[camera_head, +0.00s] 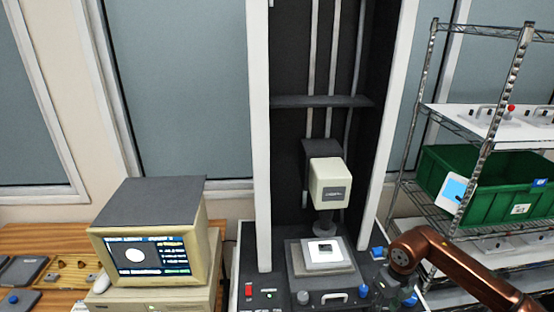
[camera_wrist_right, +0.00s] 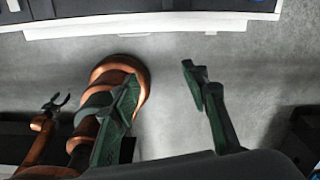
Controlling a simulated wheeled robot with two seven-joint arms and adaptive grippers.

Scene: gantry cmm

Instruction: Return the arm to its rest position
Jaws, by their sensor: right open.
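My right arm (camera_head: 450,262), copper coloured, comes in from the right in the head view and bends at the front right of the measuring machine. Its gripper cannot be made out there. In the right wrist view my right gripper (camera_wrist_right: 158,78) is open, its two dark green fingers apart with nothing between them, above a grey floor (camera_wrist_right: 240,75). A smaller gripper, my left one (camera_wrist_right: 55,102), shows at the left of that view with its fingers spread and empty. My left arm is not in the head view.
The measuring machine (camera_head: 260,255) carries a square stage (camera_head: 300,268) with a white part (camera_head: 324,251) under its head (camera_head: 330,183). A monitor (camera_head: 150,245) stands left. A wire rack with a green bin (camera_head: 495,190) stands right, close behind my arm.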

